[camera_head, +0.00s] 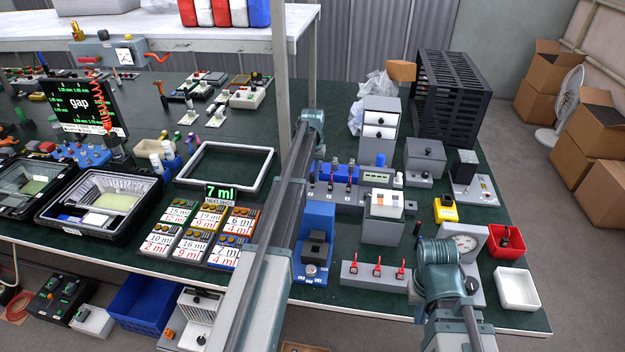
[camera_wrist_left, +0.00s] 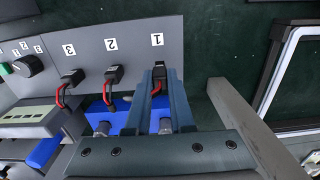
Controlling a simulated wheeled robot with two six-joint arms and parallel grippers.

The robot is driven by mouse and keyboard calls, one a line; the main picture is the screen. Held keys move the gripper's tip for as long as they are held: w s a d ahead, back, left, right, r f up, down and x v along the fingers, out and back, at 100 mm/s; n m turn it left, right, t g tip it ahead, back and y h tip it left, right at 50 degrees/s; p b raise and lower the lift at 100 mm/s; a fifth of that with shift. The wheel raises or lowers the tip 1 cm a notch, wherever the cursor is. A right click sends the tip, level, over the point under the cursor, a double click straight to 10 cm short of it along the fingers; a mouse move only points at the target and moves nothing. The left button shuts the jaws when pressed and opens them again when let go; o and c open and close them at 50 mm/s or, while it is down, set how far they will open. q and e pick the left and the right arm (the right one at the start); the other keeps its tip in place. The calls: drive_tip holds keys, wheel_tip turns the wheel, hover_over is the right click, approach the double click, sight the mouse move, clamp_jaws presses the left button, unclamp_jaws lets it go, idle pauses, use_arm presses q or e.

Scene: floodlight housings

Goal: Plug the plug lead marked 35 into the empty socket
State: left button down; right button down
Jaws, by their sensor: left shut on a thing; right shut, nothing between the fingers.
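A grey panel (camera_wrist_left: 135,35) with positions 1, 2 and 3 fills the top of the left wrist view; it also shows in the head view (camera_head: 372,198). I cannot tell whether this plug is fully seated. No 35 mark is readable, and no empty socket is clear. In the head view my left arm hides the panel's left end. My right gripper's fingers are not visible.
A blue stand with a black block (camera_head: 316,245) and a strip with red levers (camera_head: 376,271) stand in front of the panel. Grey boxes (camera_head: 380,145) stand behind it. An empty rectangular frame (camera_head: 262,168) lies left of my left arm.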

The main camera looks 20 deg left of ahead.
sight(313, 175)
use_arm(q)
drive_tip(key=shift+f+b, duration=1)
drive_tip(key=shift+f, duration=0.05)
idle(0.7)
drive_tip(key=c, duration=0.7)
unclamp_jaws()
drive_tip(key=shift+r, duration=0.1)
wheel_tip(313, 175, up, 14)
drive_tip(key=p, duration=1.4)
drive_tip(key=shift+f, duration=0.2)
